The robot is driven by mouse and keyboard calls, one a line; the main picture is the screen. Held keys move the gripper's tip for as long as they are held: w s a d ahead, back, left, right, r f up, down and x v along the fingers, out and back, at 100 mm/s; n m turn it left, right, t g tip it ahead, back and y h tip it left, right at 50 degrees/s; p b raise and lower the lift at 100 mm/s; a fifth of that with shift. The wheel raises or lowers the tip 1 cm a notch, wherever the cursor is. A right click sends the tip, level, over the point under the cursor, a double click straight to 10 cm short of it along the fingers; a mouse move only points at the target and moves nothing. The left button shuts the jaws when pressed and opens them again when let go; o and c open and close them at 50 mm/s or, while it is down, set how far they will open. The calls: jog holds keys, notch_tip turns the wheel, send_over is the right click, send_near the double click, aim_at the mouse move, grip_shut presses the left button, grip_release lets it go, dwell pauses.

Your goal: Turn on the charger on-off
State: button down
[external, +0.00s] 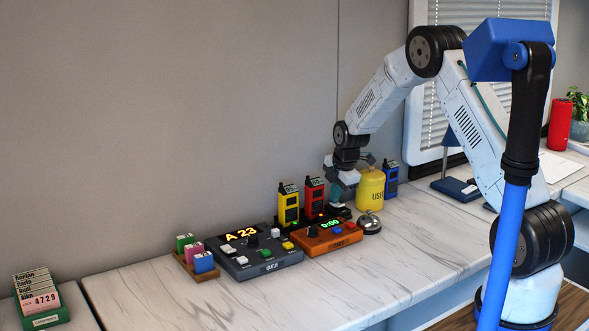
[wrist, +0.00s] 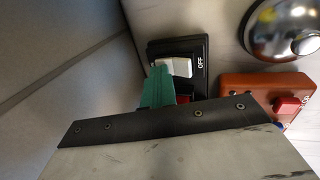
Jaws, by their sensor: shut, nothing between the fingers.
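The charger on-off switch is a black plate (wrist: 203,49) with a white rocker (wrist: 176,67) and the word OFF beside it in the wrist view. Part of the plate is hidden behind my gripper, and a little red shows beside the fingertip. My gripper (wrist: 157,88) is shut and empty, its green fingertips at or just above the plate, next to the white rocker; I cannot tell whether they touch. In the external view my gripper (external: 337,193) points down behind the orange box, beside the yellow canister. It hides most of the switch there.
A silver bell (external: 369,223) and an orange timer box (external: 324,239) are close in front. Yellow (external: 288,208) and red (external: 313,201) radios stand left of my gripper, a yellow canister (external: 370,190) right. A dark queue console (external: 262,260) lies further left. The wall is close behind.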

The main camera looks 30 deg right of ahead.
jog(key=shift+s, duration=0.2)
jog(key=shift+s+r, duration=0.1)
jog(key=shift+s, duration=0.5)
jog(key=shift+r, duration=0.1)
jog(key=v, duration=1.3)
jog(key=shift+s+r, duration=0.25)
jog(key=shift+s, duration=0.25)
jog(key=shift+w+r+t, duration=0.15)
jog(key=shift+w+t, duration=0.15)
jog(key=shift+w, duration=0.35)
jog(key=x, duration=1.4)
